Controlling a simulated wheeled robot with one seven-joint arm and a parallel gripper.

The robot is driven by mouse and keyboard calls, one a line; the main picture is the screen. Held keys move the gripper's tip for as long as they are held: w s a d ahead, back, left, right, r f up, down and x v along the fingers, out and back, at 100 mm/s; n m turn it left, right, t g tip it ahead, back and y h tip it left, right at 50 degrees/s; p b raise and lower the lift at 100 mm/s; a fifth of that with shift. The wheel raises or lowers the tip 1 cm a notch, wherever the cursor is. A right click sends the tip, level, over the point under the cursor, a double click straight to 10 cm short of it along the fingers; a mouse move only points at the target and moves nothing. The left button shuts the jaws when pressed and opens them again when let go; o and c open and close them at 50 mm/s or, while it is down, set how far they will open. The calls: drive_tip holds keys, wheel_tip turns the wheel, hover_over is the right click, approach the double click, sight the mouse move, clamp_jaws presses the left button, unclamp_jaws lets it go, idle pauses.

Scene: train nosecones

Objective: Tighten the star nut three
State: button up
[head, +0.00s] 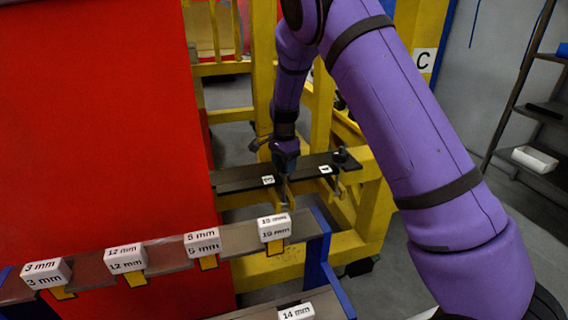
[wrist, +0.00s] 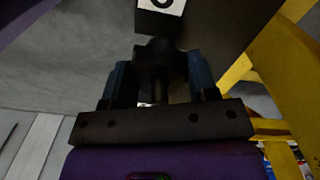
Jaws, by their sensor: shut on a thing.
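A dark star nut (wrist: 155,62) on a threaded stem sits between the two blue fingers of my gripper (wrist: 159,78) in the wrist view. The fingers press it from both sides. A white label on a dark block (wrist: 163,6) shows just beyond it, its digit cut off by the frame. In the head view my gripper (head: 285,166) points down between two dark clamp plates, and it hides the held nut. Another dark star nut (head: 340,157) stands on the right plate, apart from my gripper.
A yellow frame (head: 365,205) surrounds the plates. A large red panel (head: 105,130) stands at left. A rail (head: 170,253) with several millimetre-marked white blocks runs across the front. A shelf rack (head: 530,110) stands at right, with grey floor before it.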

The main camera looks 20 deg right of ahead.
drive_tip(key=shift+m, duration=1.1)
drive_tip(key=o, duration=0.9)
drive_tip(key=shift+o, duration=0.2)
drive_tip(key=shift+r, duration=0.1)
wheel_tip(320, 180, up, 11)
drive_tip(key=shift+f, duration=0.15)
